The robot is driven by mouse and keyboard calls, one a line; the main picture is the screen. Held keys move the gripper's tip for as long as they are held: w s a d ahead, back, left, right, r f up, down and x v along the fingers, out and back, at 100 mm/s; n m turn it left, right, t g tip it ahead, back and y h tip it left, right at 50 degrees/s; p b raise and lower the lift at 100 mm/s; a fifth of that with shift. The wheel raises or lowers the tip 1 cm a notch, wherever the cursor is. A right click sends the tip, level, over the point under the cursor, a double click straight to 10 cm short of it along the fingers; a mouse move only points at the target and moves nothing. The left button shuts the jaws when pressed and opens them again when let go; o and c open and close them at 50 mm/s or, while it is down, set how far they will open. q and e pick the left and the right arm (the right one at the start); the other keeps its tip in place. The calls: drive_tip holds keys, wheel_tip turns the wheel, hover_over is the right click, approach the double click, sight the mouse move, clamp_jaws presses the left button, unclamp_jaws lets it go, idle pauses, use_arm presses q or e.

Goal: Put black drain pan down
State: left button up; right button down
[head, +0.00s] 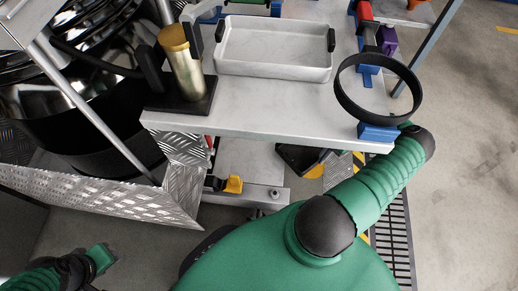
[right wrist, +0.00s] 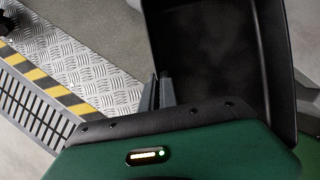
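The black drain pan (right wrist: 220,45) fills the upper right of the right wrist view, with its dark inside facing the camera. My right gripper (right wrist: 161,84) is at the pan's left wall, and its grey fingers appear closed on the rim there. In the head view a dark, angular piece (head: 296,158) shows low beside the table's front edge and looks like part of the pan; the table hides the rest. I cannot make out the right fingers there. My left arm shows at the bottom left, but I see no left fingers.
The metal table (head: 270,119) holds a pale tray (head: 273,73), a brass cylinder (head: 184,66) on a black base and a black ring (head: 411,111) at its right end. Diamond plate (right wrist: 88,73), striped tape (right wrist: 45,82) and a floor grating (right wrist: 30,108) lie below the pan.

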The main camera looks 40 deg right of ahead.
drive_tip(key=w+a, duration=0.2)
drive_tip(key=w, duration=0.1)
drive_tip(key=w+a, duration=0.6)
drive_tip(key=w, duration=0.1)
drive_tip(key=shift+a+p, duration=0.1)
drive_tip(key=shift+p, duration=0.25)
drive_tip(key=w+a, duration=0.2)
drive_tip(key=w+a+b, duration=0.1)
drive_tip(key=w+a, duration=0.1)
drive_tip(key=w, duration=0.1)
drive_tip(key=w+a, duration=0.1)
drive_tip(key=w, duration=0.1)
drive_tip(key=shift+w+a, duration=0.25)
drive_tip(key=shift+a, duration=0.15)
drive_tip(key=shift+w+a, duration=0.2)
drive_tip(key=shift+w, duration=0.05)
drive_tip(key=w+a+b, duration=0.1)
drive_tip(key=w+a+f+b, duration=0.1)
drive_tip(key=shift+w+a+b, duration=0.1)
drive_tip(key=shift+w+b, duration=0.2)
drive_tip(key=shift+w, duration=0.1)
drive_tip(key=shift+r, duration=0.25)
drive_tip(key=c, duration=1.6)
unclamp_jaws()
drive_tip(key=shift+c, duration=0.2)
